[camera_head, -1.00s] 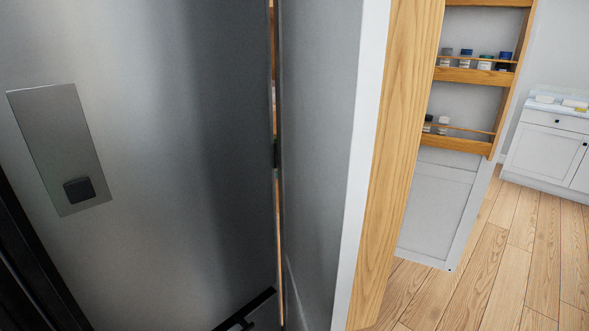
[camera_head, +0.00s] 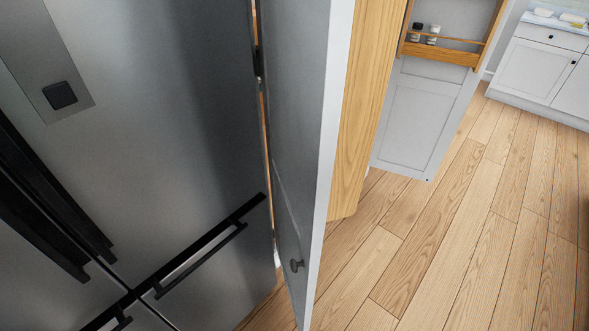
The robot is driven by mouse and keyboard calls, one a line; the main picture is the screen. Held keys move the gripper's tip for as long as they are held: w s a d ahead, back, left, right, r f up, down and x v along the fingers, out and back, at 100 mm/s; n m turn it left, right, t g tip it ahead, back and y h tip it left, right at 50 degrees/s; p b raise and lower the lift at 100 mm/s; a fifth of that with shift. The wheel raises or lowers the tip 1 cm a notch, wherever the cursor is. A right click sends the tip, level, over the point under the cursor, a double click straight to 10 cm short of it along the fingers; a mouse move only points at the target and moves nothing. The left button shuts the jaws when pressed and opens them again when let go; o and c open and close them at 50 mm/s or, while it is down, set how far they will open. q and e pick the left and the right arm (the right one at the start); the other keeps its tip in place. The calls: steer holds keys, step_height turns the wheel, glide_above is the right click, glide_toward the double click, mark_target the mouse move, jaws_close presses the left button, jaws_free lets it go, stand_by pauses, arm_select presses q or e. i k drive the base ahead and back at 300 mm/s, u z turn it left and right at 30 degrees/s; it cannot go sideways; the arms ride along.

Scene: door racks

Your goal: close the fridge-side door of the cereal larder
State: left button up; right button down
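The fridge-side door (camera_head: 302,130) of the larder stands open in the head view. It is a grey-white panel seen nearly edge-on, close beside the fridge (camera_head: 170,120). A small dark knob (camera_head: 296,265) sits low on its face that is turned to the fridge. A wooden rack side (camera_head: 362,110) shows just right of the door's white edge. The other larder door (camera_head: 418,120) is also open, farther back, with a wooden shelf (camera_head: 440,53) holding small jars. The larder's inside is hidden behind the near door. Neither of my grippers is in view.
The steel fridge fills the left, with black handles (camera_head: 205,245) sticking out and a dispenser panel (camera_head: 50,60). A white cabinet (camera_head: 540,70) stands at the back right. The wooden floor (camera_head: 450,240) is clear at the centre and right.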

mark_target(325, 67)
steer(key=k, duration=0.45)
steer(key=z, duration=1.25)
steer(key=k, duration=1.25)
steer(key=u, duration=1.9)
steer(key=i, duration=0.5)
steer(key=z, duration=0.05)
